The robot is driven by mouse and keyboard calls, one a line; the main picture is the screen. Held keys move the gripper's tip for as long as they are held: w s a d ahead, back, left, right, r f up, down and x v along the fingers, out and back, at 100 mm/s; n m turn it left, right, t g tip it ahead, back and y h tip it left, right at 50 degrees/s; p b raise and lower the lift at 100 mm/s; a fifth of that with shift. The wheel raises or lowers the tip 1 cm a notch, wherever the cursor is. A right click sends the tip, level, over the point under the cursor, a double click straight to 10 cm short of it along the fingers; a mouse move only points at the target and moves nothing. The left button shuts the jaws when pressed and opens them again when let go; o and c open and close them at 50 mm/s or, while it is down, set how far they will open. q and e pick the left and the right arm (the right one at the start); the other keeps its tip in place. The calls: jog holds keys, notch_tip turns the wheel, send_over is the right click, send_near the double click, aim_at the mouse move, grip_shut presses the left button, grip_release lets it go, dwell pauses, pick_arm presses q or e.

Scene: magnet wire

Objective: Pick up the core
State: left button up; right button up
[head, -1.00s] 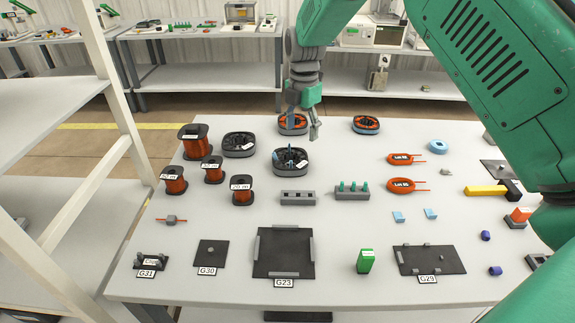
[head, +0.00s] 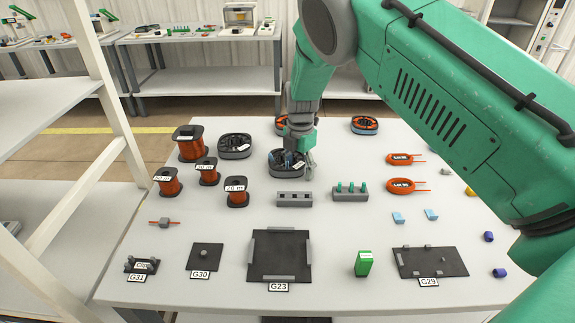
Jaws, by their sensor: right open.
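A dark, rounded core (head: 281,170) lies on the table at its middle back, with an open centre and blue parts showing inside. My right gripper (head: 301,161) points down over this core, its fingers open around or above the core's right part. I cannot tell whether the fingers touch it, and the gripper hides part of the core. A similar dark core (head: 235,147) lies to its left. Two cores with orange windings, one (head: 365,125) at the back right and one (head: 281,123) partly behind my gripper, also lie there. My left gripper is not in view.
Several copper wire spools (head: 168,183) stand at the left. A grey block with holes (head: 294,199) and a block with green pegs (head: 350,193) lie in front of the core. A black plate (head: 280,257) and green box (head: 363,263) are nearer the front edge.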

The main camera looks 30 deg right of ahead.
jog(key=shift+a+r, duration=0.15)
jog(key=shift+a, duration=0.15)
grip_shut()
jog(key=shift+w+r, duration=0.1)
